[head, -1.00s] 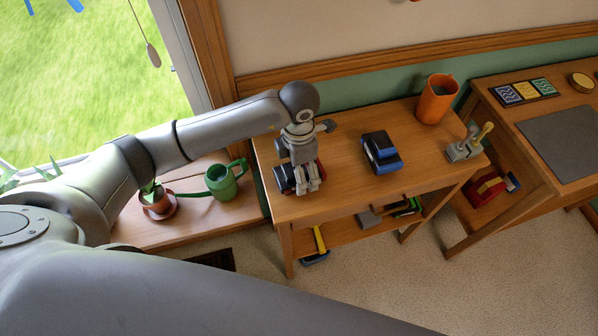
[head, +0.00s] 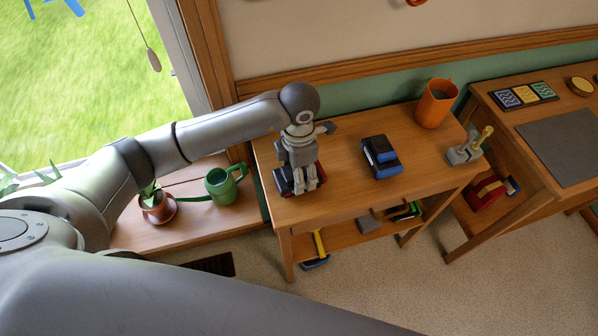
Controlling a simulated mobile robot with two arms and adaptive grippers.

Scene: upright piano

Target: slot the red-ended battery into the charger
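My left gripper (head: 306,187) points down at the left end of the small wooden table. It is over a dark block with red at its edge (head: 321,172), which could be the red-ended battery. The gripper covers most of this block, so I cannot tell whether the fingers are closed on it or only beside it. A black and blue block (head: 381,157) lies in the middle of the tabletop, apart from the gripper. I cannot tell for sure which block is the charger. My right gripper is not in view.
An orange mug (head: 436,103) and a grey device with a yellowish handle (head: 463,151) stand on the small table (head: 350,200), right of the blocks. Tools lie on its lower shelf. A green watering can (head: 222,186) and potted plant (head: 156,206) stand left. A desk (head: 500,130) adjoins right.

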